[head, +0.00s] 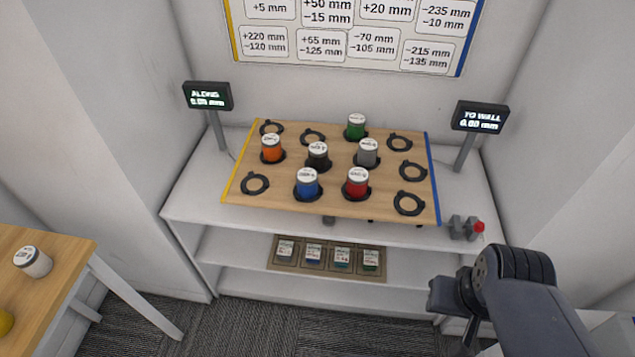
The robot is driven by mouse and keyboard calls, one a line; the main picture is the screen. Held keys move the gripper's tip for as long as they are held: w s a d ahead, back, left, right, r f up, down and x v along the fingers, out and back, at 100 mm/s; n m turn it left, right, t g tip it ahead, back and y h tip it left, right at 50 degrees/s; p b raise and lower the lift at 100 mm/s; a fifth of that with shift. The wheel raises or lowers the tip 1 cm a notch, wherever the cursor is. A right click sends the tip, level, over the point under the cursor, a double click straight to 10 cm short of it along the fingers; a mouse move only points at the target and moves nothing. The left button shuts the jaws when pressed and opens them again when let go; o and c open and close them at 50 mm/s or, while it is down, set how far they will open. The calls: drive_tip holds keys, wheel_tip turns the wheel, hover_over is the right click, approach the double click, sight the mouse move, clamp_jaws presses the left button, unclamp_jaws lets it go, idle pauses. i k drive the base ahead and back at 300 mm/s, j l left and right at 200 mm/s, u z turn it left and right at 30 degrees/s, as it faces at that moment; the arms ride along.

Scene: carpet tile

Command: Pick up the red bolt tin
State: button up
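The red bolt tin (357,184) stands upright with its white lid up in a black ring near the front edge of a wooden board (230,195). A blue tin (307,184) stands to its left, and a grey tin (368,154) stands behind it. My gripper (444,296) is at the lower right, in front of the shelf unit and well apart from the red tin. Its fingers are dark and partly hidden by my arm, so I cannot tell whether they are open.
Black (318,156), orange (271,148) and green (356,126) tins also stand on the board, among empty rings. A grey fixture with a red knob (479,227) is by the right edge. Two display posts flank the board. A side table (60,250) stands left.

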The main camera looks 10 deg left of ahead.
sight(357, 181)
drive_tip(key=i+u, duration=0.15)
drive_tip(key=u, duration=0.25)
drive_tip(key=i+l+u, duration=0.15)
drive_tip(key=u, duration=0.25)
